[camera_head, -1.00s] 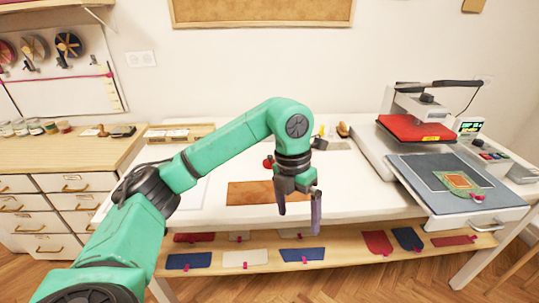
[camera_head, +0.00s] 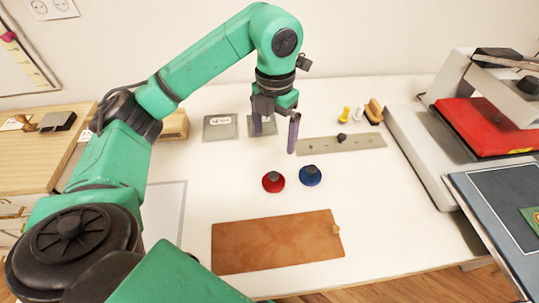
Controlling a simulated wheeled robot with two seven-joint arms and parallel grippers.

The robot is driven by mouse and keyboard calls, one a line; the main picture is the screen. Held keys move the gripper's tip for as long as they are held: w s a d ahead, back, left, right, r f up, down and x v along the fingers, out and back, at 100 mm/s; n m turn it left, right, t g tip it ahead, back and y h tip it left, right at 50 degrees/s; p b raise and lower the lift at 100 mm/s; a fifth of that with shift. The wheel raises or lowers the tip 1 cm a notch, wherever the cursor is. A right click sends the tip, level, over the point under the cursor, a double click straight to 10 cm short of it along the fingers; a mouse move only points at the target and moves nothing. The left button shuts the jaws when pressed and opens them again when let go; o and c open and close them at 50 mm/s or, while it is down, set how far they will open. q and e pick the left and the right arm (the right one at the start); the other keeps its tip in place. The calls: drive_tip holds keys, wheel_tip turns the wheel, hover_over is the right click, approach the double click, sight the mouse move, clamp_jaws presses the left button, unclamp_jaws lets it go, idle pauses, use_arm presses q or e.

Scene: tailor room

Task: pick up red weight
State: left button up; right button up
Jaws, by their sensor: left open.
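The red weight (camera_head: 273,182) is a small round disc with a dark knob, standing on the white table. A blue weight (camera_head: 310,176) of the same shape stands just to its right, close beside it. My left gripper (camera_head: 275,140) is open with its fingers pointing down. It is above the table, higher in the picture than the red weight, and nothing is between its fingers. My right gripper is not in view.
A brown leather piece (camera_head: 275,242) lies in front of the weights. A metal ruler strip (camera_head: 340,143) with a dark knob lies behind them. A heat press (camera_head: 440,150) stands at the right. Grey plates (camera_head: 219,127) lie at the back left.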

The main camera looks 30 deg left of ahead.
use_arm(q)
drive_tip(key=p, duration=0.2)
hover_over(274, 174)
drive_tip(key=f, duration=0.6)
drive_tip(key=shift+s+d+f, duration=0.2)
drive_tip(key=shift+s, duration=0.1)
drive_tip(key=f+p, duration=0.1)
drive_tip(key=f, duration=0.2)
drive_tip(key=f+p, duration=0.1)
drive_tip(key=f, duration=0.3)
drive_tip(key=shift+w+a+p, duration=0.15)
drive_tip(key=shift+w+p, duration=0.05)
drive_tip(key=shift+p, duration=0.1)
drive_tip(key=shift+f, duration=0.15)
drive_tip(key=c, duration=1.2)
clamp_jaws()
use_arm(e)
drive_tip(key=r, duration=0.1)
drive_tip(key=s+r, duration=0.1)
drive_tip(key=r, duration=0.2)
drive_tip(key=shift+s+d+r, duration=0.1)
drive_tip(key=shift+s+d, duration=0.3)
